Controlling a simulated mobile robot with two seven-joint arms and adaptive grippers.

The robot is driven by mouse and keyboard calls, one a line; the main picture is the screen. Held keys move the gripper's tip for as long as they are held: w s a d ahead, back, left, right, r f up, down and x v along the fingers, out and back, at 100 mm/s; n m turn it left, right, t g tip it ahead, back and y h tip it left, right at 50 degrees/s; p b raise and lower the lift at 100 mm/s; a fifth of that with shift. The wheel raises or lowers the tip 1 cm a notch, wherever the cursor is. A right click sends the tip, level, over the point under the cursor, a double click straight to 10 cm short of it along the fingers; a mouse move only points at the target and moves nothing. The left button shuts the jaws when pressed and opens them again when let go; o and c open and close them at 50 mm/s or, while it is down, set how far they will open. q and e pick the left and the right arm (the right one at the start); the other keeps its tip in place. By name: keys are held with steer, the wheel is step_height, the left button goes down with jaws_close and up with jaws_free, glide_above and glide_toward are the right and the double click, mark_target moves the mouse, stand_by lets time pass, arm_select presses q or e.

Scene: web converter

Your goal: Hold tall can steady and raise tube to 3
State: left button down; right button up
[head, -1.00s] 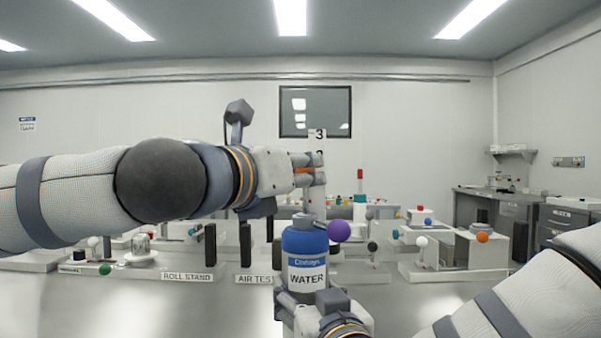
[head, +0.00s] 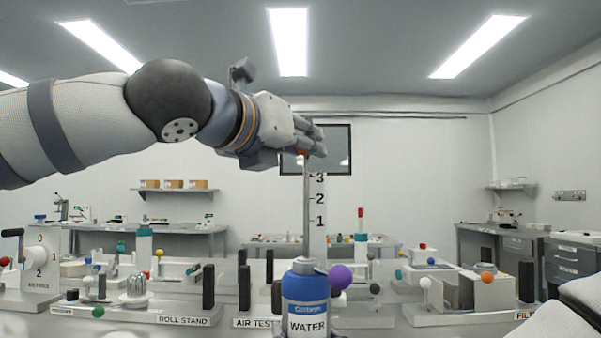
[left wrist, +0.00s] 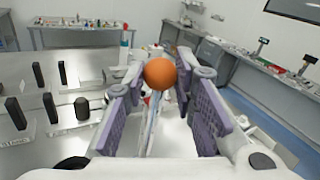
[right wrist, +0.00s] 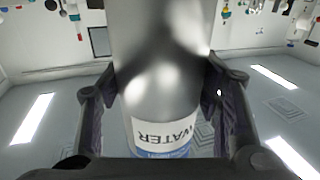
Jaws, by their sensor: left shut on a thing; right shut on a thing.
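The tall can (head: 305,311), blue with a white WATER label, stands upright at the bottom centre of the head view. A thin grey tube (head: 306,215) rises from its top beside a white scale (head: 320,235) marked 1, 2, 3. The orange ball (left wrist: 160,74) on the tube's top is between the fingers of my left gripper (head: 305,148), shut on it, slightly above the 3 mark. My right gripper (right wrist: 162,85) is shut around the can's silver body (right wrist: 160,60) in the right wrist view.
A purple ball (head: 341,277) sits at the can's right shoulder. Behind are stations with dark upright posts (head: 244,287), a ROLL STAND sign (head: 184,321) and an AIR TEST sign (head: 256,323). A back bench (head: 185,230) stands by the wall. Space above the tube is open.

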arm_select(q)
steer(key=c, duration=1.4)
jaws_free()
steer(key=shift+d, duration=0.1)
steer(key=shift+o, duration=0.5)
steer(key=shift+f, duration=0.15)
arm_select(e)
steer(key=shift+f, duration=0.75)
arm_select(q)
steer(key=v, duration=1.2)
steer(key=shift+s+r, duration=0.15)
steer(key=shift+r, duration=0.15)
arm_select(e)
steer(key=shift+r, duration=0.1)
arm_select(q)
steer(key=shift+s+r, duration=0.2)
steer(key=shift+r, duration=0.05)
arm_select(e)
steer(key=shift+r, duration=0.1)
arm_select(q)
steer(key=shift+s+r+p, duration=0.3)
steer(key=shift+r+p, duration=0.05)
steer(key=shift+r, duration=0.2)
arm_select(e)
steer(key=shift+r, duration=0.3)
